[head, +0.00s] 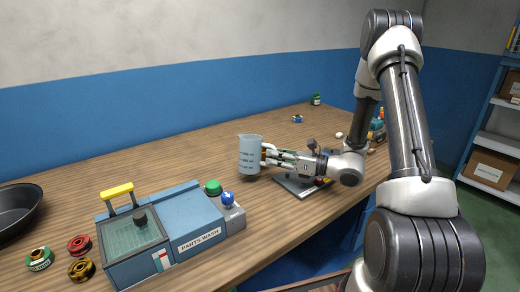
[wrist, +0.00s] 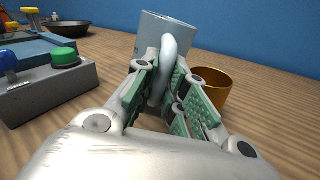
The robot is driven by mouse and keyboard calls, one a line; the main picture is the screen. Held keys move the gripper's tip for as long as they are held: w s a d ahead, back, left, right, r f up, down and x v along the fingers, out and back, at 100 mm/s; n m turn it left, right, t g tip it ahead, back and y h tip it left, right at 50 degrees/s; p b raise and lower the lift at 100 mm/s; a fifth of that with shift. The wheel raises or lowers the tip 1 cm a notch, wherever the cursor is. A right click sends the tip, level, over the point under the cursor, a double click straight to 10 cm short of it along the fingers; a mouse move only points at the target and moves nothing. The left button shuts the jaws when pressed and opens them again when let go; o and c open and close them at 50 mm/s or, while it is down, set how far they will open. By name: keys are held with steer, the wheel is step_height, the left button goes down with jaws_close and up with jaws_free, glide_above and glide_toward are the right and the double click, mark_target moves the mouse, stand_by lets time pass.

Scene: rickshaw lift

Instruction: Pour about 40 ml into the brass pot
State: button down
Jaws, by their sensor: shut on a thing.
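A translucent blue-grey measuring jug (head: 250,154) with dark marks stands out near the middle of the head view, close to upright. My gripper (head: 268,156) comes from the right and is shut on its handle; in the wrist view the green-padded fingers (wrist: 168,88) close around the pale handle of the jug (wrist: 150,36). The brass pot (wrist: 214,86) shows in the wrist view just right of and behind the fingers, on the wooden table. In the head view it is mostly hidden behind the jug and fingers. I cannot tell the liquid level, or whether the jug touches the table.
A blue parts washer (head: 180,222) with a yellow handle, green button (head: 213,187) and blue knob stands front left. Several small coloured spools and a black pan (head: 14,212) lie further left. A grey plate (head: 298,184) lies under my wrist. The back table is largely clear.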

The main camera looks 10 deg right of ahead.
steer(key=w+r+m, duration=0.1)
steer(key=m, duration=0.3)
steer(key=w+d+r+m, duration=0.1)
steer(key=m, duration=0.3)
steer(key=w+d+r+m, duration=0.1)
steer(key=m, duration=0.3)
steer(key=shift+r+p, duration=0.2)
steer(key=shift+p, duration=0.15)
steer(key=shift+d+f+m, duration=0.1)
steer(key=shift+f+m, duration=0.1)
steer(key=shift+m, duration=0.6)
stand_by(0.3)
steer(key=shift+s+p, duration=0.15)
steer(key=shift+p, duration=0.25)
steer(key=shift+s+a, duration=0.2)
steer(key=shift+s, duration=0.05)
steer(key=shift+s+r, duration=0.1)
steer(key=shift+s+a+r+m+p, duration=0.15)
steer(key=shift+s+m+p, duration=0.05)
steer(key=shift+m+p, duration=0.35)
stand_by(0.9)
